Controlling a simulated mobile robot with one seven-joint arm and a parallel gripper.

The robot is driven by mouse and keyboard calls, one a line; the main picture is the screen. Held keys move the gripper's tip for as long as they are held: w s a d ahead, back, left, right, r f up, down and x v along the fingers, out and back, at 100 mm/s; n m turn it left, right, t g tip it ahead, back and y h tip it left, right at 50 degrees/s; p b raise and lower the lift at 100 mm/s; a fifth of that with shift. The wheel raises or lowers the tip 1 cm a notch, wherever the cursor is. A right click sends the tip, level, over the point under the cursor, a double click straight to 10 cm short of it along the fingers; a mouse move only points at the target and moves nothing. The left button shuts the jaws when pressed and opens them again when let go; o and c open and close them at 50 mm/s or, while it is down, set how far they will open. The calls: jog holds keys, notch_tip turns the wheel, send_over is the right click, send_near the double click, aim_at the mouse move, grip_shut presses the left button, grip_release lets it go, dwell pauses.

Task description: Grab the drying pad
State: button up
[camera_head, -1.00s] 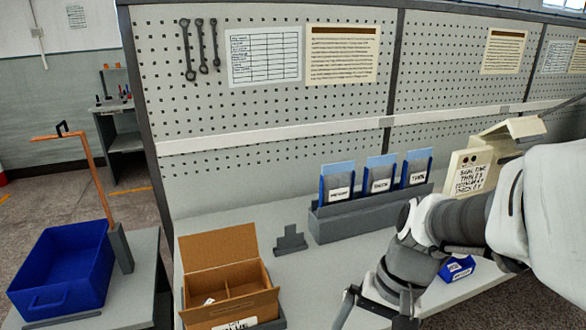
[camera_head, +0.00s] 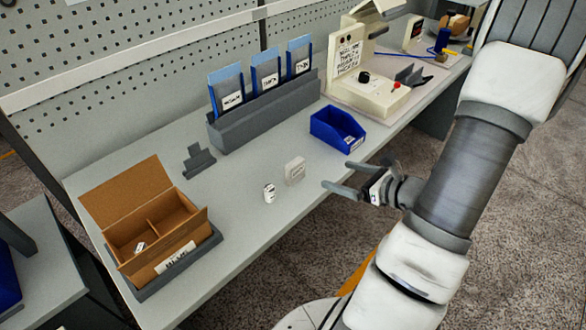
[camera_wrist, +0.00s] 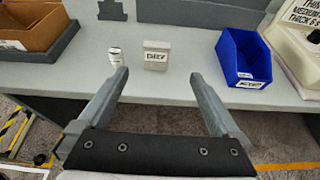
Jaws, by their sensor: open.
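The drying pad looks to be the small pale block (camera_head: 295,170) standing on the bench near its front edge. In the wrist view the block (camera_wrist: 156,58) has dark lettering that looks like "DRY" and sits beyond my fingertips, roughly midway between them. My gripper (camera_head: 338,176) is open and empty, just off the bench's front edge, to the right of the block and apart from it. Both fingers of my gripper (camera_wrist: 158,78) show in the wrist view. A small white labelled cylinder (camera_head: 269,193) stands left of the block; it also shows in the wrist view (camera_wrist: 115,56).
A blue bin (camera_head: 338,130) stands right of the block. An open cardboard box (camera_head: 160,225) is at the bench's left end. A grey rack (camera_head: 262,112) with blue holders and a cream machine (camera_head: 365,75) stand behind.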

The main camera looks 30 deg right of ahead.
send_near(297, 163)
jog(key=x, duration=0.5)
jog(key=shift+w+d+f, duration=0.15)
jog(key=shift+f, duration=0.05)
jog(key=shift+a+x, duration=0.15)
jog(key=shift+x, duration=1.2)
jog(key=shift+a+x, duration=0.1)
jog(key=shift+x, duration=1.3)
jog(key=shift+r, duration=0.1)
jog(key=c, duration=1.2)
jog(key=shift+c, duration=0.2)
